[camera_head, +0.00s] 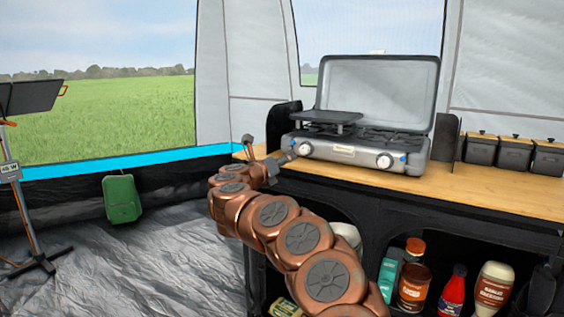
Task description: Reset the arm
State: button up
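My arm (287,234) reaches from the bottom of the head view up and to the left, in copper-coloured links. My gripper (283,158) is at its far end, dark grey, in front of the left end of the camping stove (354,158). It looks close to the stove's left front corner, but I cannot tell whether it touches. The fingers are small and partly hidden by the wrist, so their opening is unclear. I see nothing clearly held in them.
The stove has its lid up and stands on a wooden counter (476,191). Lidded dark containers (515,153) stand at the right. Bottles and jars (414,287) fill the shelf below. A green container (122,199) and a panel stand (32,215) are at the left; the floor between is clear.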

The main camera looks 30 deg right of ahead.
dwell(0.4)
